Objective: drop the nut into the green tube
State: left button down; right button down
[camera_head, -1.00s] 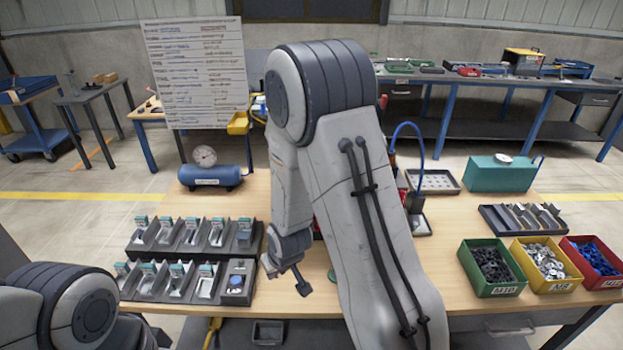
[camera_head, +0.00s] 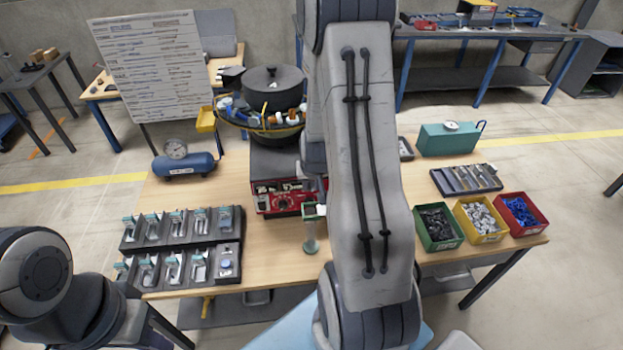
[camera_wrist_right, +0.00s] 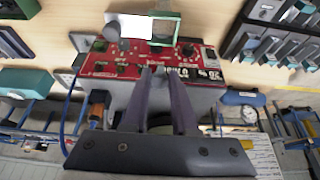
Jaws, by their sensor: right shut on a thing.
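The green tube (camera_head: 310,238) stands upright on the wooden table in front of the red-faced feeder box in the head view. Its square green-rimmed top (camera_wrist_right: 164,28) shows in the right wrist view, beyond my fingertips, with a white plate beside it. My right gripper (camera_wrist_right: 159,72) is shut, its fingers meeting on something small that must be the nut; the nut itself is too small and hidden to make out. The fingertips appear apart from the tube's top. In the head view my right arm hides this gripper. My left arm is at the lower left, its gripper out of view.
The bowl feeder (camera_head: 272,95) sits on its red-faced control box (camera_head: 285,198) behind the tube. Black fixture racks (camera_head: 182,230) lie to the left. Green, yellow (camera_head: 481,218) and red part bins stand at right. Bare table lies left of the tube.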

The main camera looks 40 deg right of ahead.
jog(key=shift+a+r+p, duration=0.15)
jog(key=shift+p, duration=1.1)
notch_tip(320, 180, down, 8)
jog(key=b, duration=0.7)
jog(key=shift+r, duration=0.1)
jog(key=c, duration=0.6)
grip_release()
